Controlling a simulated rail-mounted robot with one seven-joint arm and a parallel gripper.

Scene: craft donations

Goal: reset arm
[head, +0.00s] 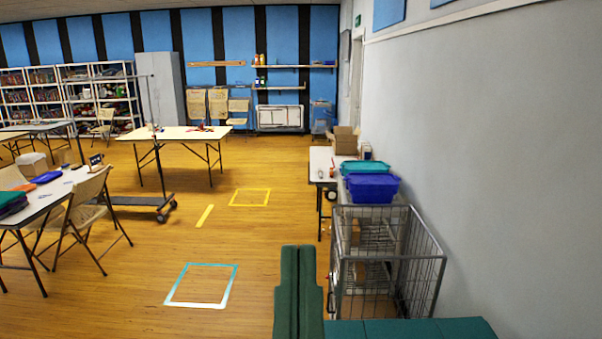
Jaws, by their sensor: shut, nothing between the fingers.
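No object of the task other than the arm is named.
A wire cage cart (427,245) stands near the right wall, a blue bin (371,188) and a teal bin (364,167) beyond it. A table (45,196) with folding chairs (88,212) is at left. A teal floor square (228,287) lies on open floor.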

